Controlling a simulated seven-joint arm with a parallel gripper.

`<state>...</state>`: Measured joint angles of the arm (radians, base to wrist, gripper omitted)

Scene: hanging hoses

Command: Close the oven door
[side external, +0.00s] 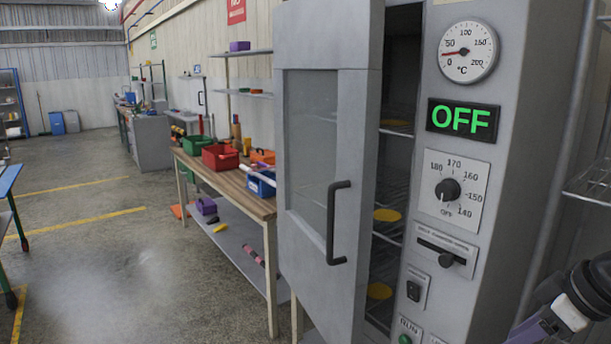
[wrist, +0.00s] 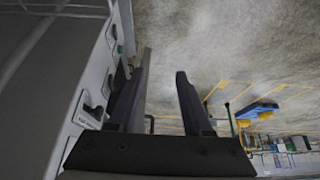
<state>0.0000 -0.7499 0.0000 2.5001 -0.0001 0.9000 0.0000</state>
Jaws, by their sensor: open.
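The grey oven door (side external: 325,40), with a glass window and a black bar handle (side external: 338,222), stands partly open in the side view. A gap between it and the oven front (side external: 500,230) shows wire shelves with round yellow items (side external: 387,215). My gripper (wrist: 160,74) is open in the wrist view, with nothing seen between its two dark fingers. In the side view, my arm's end shows at the lower right, beside the control panel and apart from the door; its fingertips are cut off or unclear there. The panel also shows at the left of the wrist view (wrist: 95,105).
The panel has a dial gauge (side external: 468,52), a green OFF display (side external: 463,119), a knob (side external: 447,189) and switches. A workbench (side external: 240,198) with coloured bins stands behind the door. A wire shelf (side external: 592,184) is at the right edge. Open floor (side external: 120,260) lies to the left.

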